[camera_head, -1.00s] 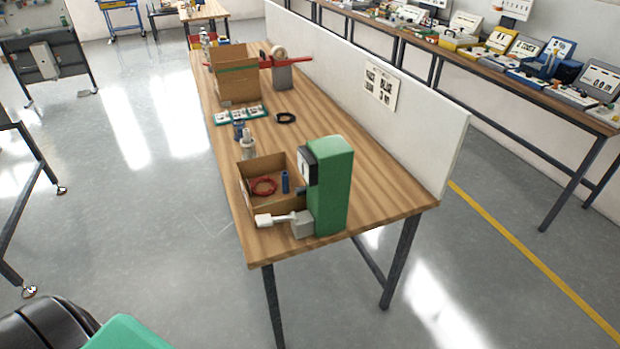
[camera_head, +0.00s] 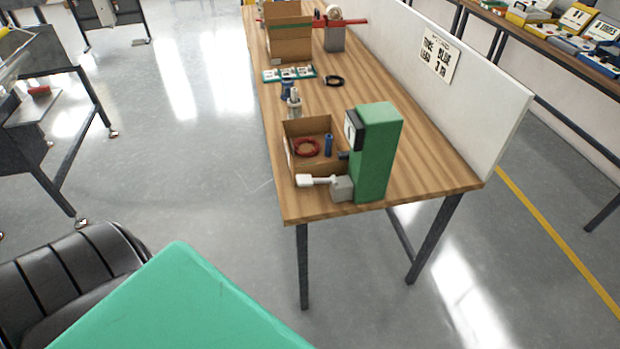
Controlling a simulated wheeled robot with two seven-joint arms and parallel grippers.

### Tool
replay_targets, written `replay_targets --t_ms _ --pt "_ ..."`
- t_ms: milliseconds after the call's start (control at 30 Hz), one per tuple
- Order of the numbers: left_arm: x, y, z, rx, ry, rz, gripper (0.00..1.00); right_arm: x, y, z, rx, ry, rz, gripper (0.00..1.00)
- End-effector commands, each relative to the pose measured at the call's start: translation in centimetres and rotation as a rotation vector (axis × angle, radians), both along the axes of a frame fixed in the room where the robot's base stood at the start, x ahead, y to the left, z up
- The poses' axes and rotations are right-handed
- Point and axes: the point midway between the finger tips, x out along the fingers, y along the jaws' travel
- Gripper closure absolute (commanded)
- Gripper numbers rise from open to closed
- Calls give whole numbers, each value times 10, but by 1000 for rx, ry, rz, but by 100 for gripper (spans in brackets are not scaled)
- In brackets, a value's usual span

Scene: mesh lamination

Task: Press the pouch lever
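A green upright machine (camera_head: 376,152) stands near the front end of the wooden table. A pale lever (camera_head: 316,180) sticks out to the left from the grey block (camera_head: 343,188) at its base. No pouch can be made out for certain. Neither of my grippers shows in the head view.
An open cardboard box (camera_head: 295,157) with a red ring (camera_head: 306,147) and a blue cylinder (camera_head: 328,145) sits behind the lever. A white divider (camera_head: 480,110) runs along the table's right side. A black seat (camera_head: 70,275) and a green surface (camera_head: 180,305) fill the lower left. Grey floor is open left of the table.

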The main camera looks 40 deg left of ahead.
Motion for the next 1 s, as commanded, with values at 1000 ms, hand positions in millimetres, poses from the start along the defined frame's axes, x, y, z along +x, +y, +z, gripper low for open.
replay_targets --t_ms 1000 --pt "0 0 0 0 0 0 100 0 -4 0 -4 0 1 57"
